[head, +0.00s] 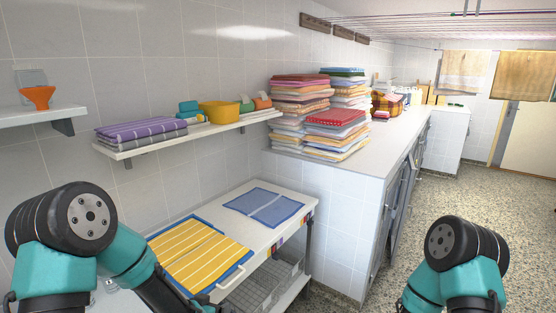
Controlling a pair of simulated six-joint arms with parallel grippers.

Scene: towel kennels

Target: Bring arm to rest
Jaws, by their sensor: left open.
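My left arm comes in at the lower left, and its gripper (207,302) is at the bottom edge of the head view, partly hidden by the arm. Its jaws are open, by the front edge of a yellow striped towel (195,252). I cannot tell whether they touch anything. The yellow towel lies flat over a blue-edged surface on the white table.
Tall stacks of folded cloth (338,130) stand on the tiled counter. A wire basket (265,285) sits under the white table (297,207). The floor at right is clear.

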